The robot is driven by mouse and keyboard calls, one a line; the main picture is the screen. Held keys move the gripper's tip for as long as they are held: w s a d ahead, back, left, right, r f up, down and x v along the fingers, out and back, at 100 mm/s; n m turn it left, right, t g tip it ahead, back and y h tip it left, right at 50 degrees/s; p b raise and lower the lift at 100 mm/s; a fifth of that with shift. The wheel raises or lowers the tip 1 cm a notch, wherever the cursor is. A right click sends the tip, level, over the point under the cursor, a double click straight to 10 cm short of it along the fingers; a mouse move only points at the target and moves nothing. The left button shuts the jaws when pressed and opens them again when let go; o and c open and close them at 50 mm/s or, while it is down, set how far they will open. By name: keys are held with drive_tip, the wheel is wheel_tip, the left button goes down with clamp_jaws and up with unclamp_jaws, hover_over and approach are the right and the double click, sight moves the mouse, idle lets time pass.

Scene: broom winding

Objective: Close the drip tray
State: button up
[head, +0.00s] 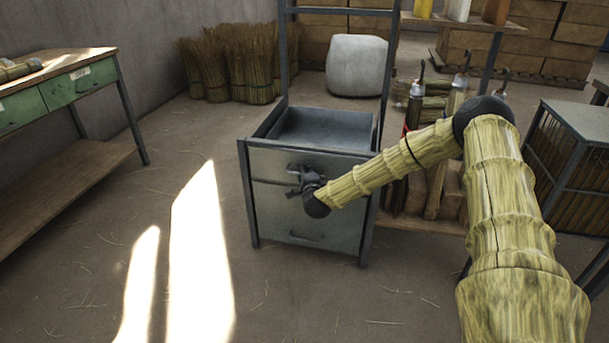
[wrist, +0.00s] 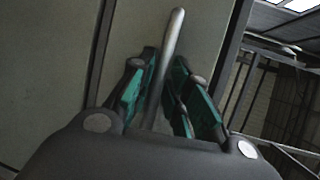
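A grey metal stand (head: 310,217) faces me in the head view. An open-topped grey tray (head: 318,126) shows at its top, its hollow inside visible. The front below it has an upper panel and a lower panel with its own handle (head: 305,237). My gripper (head: 302,180) is at the upper panel's handle. In the wrist view a round metal bar handle (wrist: 172,45) runs between the teal-padded fingers of my gripper (wrist: 164,88). The fingers lie close on both sides of it and look shut on it. The fingers hide most of this handle in the head view.
A workbench with green drawers (head: 62,86) stands at left. Straw bundles (head: 232,62) and a pale wrapped block (head: 356,65) are behind the stand. A dark-framed cage (head: 568,150) stands at right. The sunlit floor in front of the stand is clear.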

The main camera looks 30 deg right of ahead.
drive_tip(key=shift+s, duration=0.15)
drive_tip(key=shift+s+a, duration=0.15)
drive_tip(key=shift+s, duration=0.1)
drive_tip(key=v, duration=1.1)
